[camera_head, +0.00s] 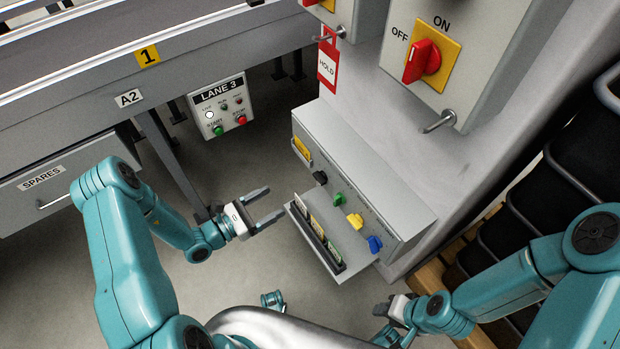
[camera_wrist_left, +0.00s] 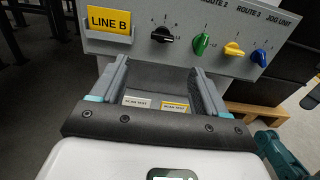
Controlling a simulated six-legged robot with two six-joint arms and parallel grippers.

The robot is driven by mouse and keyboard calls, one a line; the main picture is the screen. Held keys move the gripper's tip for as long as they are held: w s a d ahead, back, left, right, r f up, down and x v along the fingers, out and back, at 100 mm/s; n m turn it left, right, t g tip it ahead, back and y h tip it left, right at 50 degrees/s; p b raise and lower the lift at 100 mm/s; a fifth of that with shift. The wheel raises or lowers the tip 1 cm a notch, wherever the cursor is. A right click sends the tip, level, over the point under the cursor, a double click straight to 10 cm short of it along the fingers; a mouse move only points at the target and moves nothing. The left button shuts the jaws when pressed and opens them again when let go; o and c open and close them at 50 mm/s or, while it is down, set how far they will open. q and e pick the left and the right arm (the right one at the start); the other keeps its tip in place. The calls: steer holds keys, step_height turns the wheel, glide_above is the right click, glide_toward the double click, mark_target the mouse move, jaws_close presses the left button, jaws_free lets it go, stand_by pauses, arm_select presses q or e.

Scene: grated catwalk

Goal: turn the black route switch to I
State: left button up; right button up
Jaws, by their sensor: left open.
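The black route switch (camera_head: 320,177) is the leftmost knob on the sloped grey control box. It also shows in the left wrist view (camera_wrist_left: 162,35), near the top, right of the yellow LINE B plate (camera_wrist_left: 109,20). Its handle appears to lie roughly sideways; the small marks around it are too small to read surely. My left gripper (camera_head: 275,203) is open and empty, left of the box and apart from the switch. In the left wrist view its fingers (camera_wrist_left: 160,70) stand apart below the switch. My right gripper (camera_head: 388,318) is low at right, its jaws unclear.
Green (camera_head: 339,199), yellow (camera_head: 355,220) and blue (camera_head: 375,243) knobs follow in a row on the same box (camera_head: 400,205). A tray with cards (camera_head: 315,237) juts out below. A red handle switch (camera_head: 422,62) hangs above. The LANE 3 panel (camera_head: 221,108) is behind left.

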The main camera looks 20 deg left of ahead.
mark_target(317, 179)
arm_select(q)
steer(key=b+x, duration=0.2)
steer(key=x, duration=1.2)
steer(key=shift+s+d, duration=0.2)
steer(key=shift+s, duration=0.05)
steer(key=shift+w+d, duration=0.2)
steer(key=shift+w, duration=0.15)
steer(key=c, duration=1.1)
